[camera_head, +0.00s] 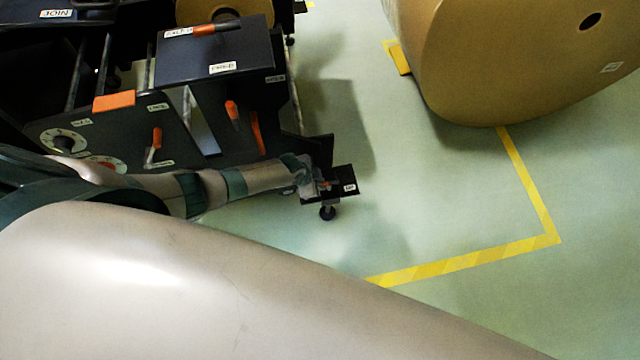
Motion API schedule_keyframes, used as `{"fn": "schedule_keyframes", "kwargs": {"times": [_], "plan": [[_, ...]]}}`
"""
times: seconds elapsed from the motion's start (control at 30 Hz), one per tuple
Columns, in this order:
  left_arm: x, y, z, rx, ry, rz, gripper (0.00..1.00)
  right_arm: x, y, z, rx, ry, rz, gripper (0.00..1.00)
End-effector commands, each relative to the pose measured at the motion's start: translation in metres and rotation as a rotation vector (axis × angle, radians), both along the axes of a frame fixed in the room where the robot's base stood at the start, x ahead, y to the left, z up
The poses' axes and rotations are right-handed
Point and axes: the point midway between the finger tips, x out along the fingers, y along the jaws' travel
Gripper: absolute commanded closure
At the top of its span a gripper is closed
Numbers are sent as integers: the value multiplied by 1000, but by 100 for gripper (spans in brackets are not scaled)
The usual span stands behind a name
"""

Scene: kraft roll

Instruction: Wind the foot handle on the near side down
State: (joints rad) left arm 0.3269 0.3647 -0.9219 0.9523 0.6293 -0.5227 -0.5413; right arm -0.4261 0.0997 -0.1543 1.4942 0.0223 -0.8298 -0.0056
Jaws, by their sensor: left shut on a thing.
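The machine's near-side foot (327,213) is a small dark pad on a short stem, low at the machine's right end. Just above it is a small foot handle (325,185) with a reddish-orange part, mostly hidden by my fingers. A dark bracket with a white label (349,187) is beside it on the right. My left gripper (317,187) reaches in from the left and is shut on the foot handle. I cannot tell whether the foot touches the floor. My right gripper is not in view.
The dark machine (215,55) with orange handles and dials stands at the upper left, close to my left arm. A large kraft roll (520,60) with a yellow chock (397,58) is at the upper right. Yellow floor tape (460,263) marks the otherwise clear green floor.

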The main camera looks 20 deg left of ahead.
Motion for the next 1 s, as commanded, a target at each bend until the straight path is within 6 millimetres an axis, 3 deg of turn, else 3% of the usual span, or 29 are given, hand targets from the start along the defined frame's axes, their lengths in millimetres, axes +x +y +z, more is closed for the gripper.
{"fn": "schedule_keyframes", "kwargs": {"times": [0.37,0.4,0.47,0.5,1.0], "plan": [[-1,0,-1,2,2,-6,100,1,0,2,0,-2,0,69],[-1,0,-1,2,2,-6,83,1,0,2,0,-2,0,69],[-1,0,-1,2,2,-6,68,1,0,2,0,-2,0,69],[-1,0,-1,2,2,-6,67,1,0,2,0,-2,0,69],[-3,3,8,1,1,-4,67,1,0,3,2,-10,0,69]]}}
